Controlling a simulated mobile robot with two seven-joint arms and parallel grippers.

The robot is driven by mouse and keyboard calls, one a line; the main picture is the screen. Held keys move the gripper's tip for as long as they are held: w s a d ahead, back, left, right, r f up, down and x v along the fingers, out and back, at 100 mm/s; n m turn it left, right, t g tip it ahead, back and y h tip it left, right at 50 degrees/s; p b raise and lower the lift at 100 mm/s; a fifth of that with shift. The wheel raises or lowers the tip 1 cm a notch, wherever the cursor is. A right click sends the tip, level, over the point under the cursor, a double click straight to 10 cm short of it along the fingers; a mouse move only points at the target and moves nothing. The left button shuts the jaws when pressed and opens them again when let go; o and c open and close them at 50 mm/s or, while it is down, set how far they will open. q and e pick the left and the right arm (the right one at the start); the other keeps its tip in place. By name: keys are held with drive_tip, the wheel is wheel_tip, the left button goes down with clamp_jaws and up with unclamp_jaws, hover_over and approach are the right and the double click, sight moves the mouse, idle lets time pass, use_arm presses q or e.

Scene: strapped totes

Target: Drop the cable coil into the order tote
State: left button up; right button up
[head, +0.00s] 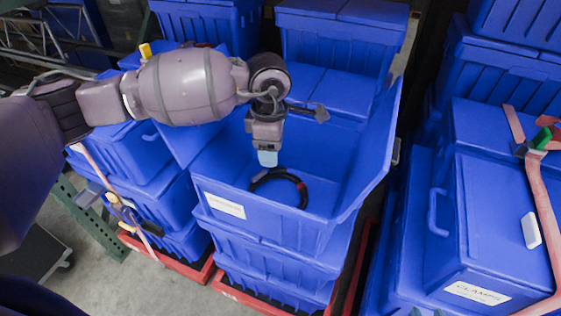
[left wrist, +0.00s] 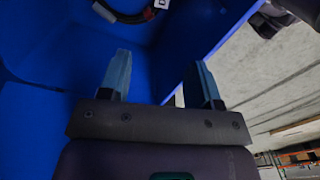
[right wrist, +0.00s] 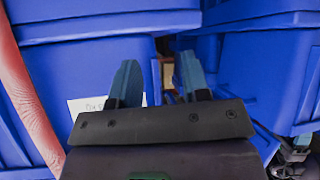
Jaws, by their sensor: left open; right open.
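A black cable coil (head: 300,184) with a small reddish band lies on the floor of an open blue tote (head: 272,226). The tote has a white label on its front wall that I cannot read; whether it is the order tote I cannot tell. My left gripper (head: 267,158) reaches into this tote with its blue fingertips just above the coil's far side. In the left wrist view the fingers (left wrist: 162,62) are apart and empty, and part of the coil (left wrist: 132,17) shows beyond them at the top. My right gripper (right wrist: 158,75) is open and empty in front of blue totes.
The open tote tops a stack, with a raised lid (head: 378,150) on its right side. Closed strapped totes stand left and right; the right one (head: 490,225) has a label reading CLAMPS. Red pallet edges (head: 245,303) lie below. Grey floor shows at lower left.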

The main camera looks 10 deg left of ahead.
use_arm(q)
drive_tip(key=shift+r+b, duration=0.3)
drive_tip(key=shift+r, duration=2.55)
drive_tip(key=shift+f, duration=0.1)
